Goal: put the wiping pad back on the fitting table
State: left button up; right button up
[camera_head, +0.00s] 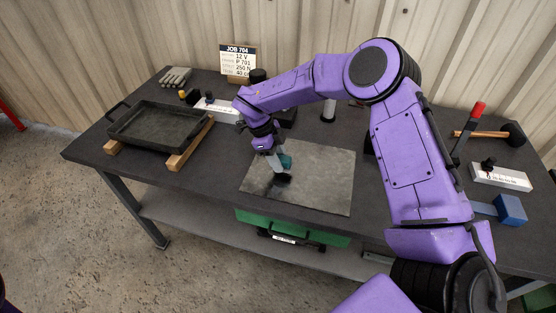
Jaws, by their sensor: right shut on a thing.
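My right gripper (275,164) reaches over the metal sheet on the fitting table (220,187), its fingers pointing down. It is shut on a small teal thing, which looks like the wiping pad (286,161). The fingers partly hide the pad. A dark patch (280,181) lies just below on the sheet (325,185); I cannot tell whether it is a smear or shadow, or whether the pad touches the sheet. My left gripper is out of view.
A black tray (155,125) rests on wooden blocks at the left. A mallet (490,134), a white box (501,177) and a blue block (510,209) are at the right. The sheet's right part is clear.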

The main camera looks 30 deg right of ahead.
jog(key=shift+f, duration=0.75)
jog(key=shift+w+a+f, duration=0.1)
jog(key=shift+f, duration=0.2)
jog(key=o, duration=0.9)
jog(key=shift+f, duration=0.1)
jog(key=shift+o, duration=0.2)
jog(key=shift+r, duration=0.25)
jog(key=b+v, duration=0.1)
jog(key=v, duration=1)
jog(key=shift+r+b, duration=0.35)
jog(key=shift+a, duration=0.15)
